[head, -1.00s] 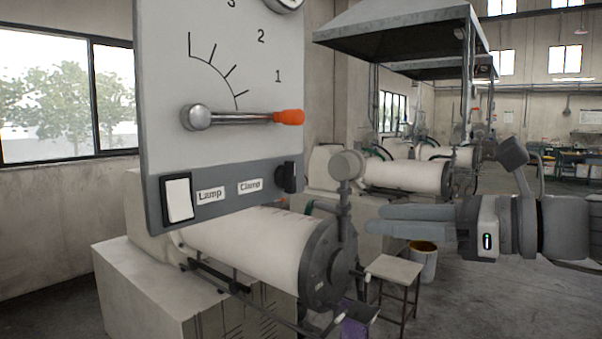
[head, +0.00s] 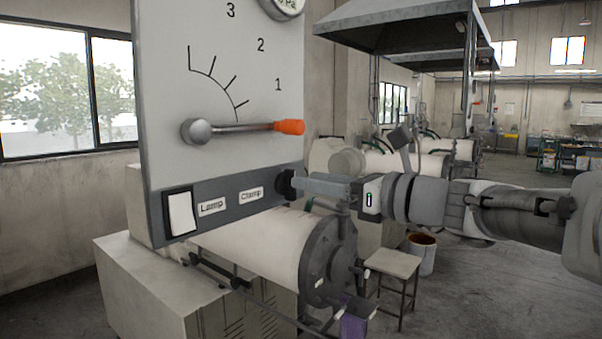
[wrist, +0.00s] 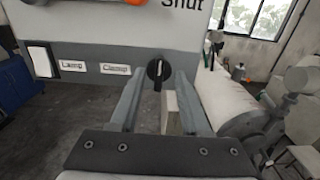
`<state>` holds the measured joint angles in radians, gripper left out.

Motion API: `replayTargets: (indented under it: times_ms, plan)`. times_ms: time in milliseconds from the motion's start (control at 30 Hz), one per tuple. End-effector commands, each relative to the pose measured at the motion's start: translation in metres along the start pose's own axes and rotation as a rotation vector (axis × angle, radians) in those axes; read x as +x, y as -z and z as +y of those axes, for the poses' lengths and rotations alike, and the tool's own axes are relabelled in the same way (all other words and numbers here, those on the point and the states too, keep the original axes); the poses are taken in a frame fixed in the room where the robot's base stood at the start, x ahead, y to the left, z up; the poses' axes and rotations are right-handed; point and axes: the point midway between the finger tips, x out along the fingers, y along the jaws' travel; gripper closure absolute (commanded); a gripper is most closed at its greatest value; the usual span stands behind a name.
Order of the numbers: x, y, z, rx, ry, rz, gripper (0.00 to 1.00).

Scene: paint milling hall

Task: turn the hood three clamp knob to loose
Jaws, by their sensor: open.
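The clamp knob (head: 285,185) is a small black dial at the right end of the panel's dark lower strip, beside the label "Clamp" (head: 251,195). In the wrist view the knob (wrist: 158,70) shows a pale pointer line, roughly upright and slightly tilted. My gripper (head: 300,184) reaches in from the right with its fingertips at the knob in the head view. In the wrist view my gripper (wrist: 157,82) is open, one finger on each side of the knob, with gaps showing. Whether the fingertips reach past the knob's face is hard to tell.
The panel also carries a white lamp switch (head: 180,213) and an orange-tipped lever (head: 288,127) above the knob. A white mill drum (head: 270,245) lies below the panel. A stool (head: 393,263) and a bucket (head: 422,254) stand on the floor to the right.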

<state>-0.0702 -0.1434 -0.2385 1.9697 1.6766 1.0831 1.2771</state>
Motion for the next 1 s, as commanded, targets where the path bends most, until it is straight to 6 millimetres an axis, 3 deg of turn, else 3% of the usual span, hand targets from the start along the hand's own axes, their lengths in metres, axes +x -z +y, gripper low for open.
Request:
replayTargets:
  times_ms: [200, 567, 800, 1000]
  plan:
    - [0.025, -0.001, 0.000, -0.001, -0.001, -0.001, 0.54]
    - [0.030, 0.000, 0.000, -0.001, 0.000, 0.000, 0.54]
    - [0.029, 0.000, 0.000, -0.001, 0.000, 0.000, 0.97]
    - [0.029, 0.000, 0.000, -0.001, 0.000, 0.000, 1.00]
